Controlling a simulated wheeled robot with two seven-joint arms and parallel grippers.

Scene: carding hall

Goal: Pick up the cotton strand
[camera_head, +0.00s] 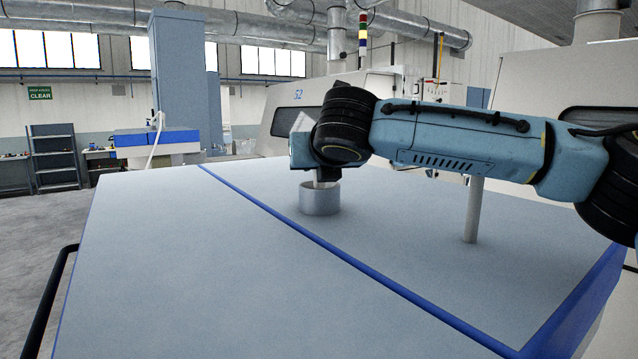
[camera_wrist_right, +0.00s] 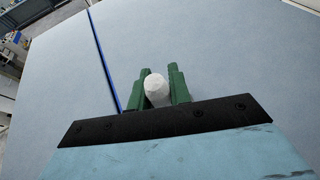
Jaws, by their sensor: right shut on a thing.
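In the right wrist view, a white, rounded end, taken to be the cotton strand (camera_wrist_right: 157,91), sits between the two green fingers of my right gripper (camera_wrist_right: 160,78). The fingers are shut on it from both sides. In the head view, my right arm reaches in from the right, and its wrist hides the fingers. A short pale piece (camera_head: 321,183) shows below the wrist, above a round grey cup (camera_head: 320,199) on the table. I cannot tell whether it reaches inside the cup. My left gripper is in neither view.
The broad grey-blue tabletop (camera_head: 190,270) has a blue line across it and is mostly clear. A pale upright post (camera_head: 473,212) stands under my right forearm. A black rail (camera_head: 48,305) runs along the left side. Machines stand behind.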

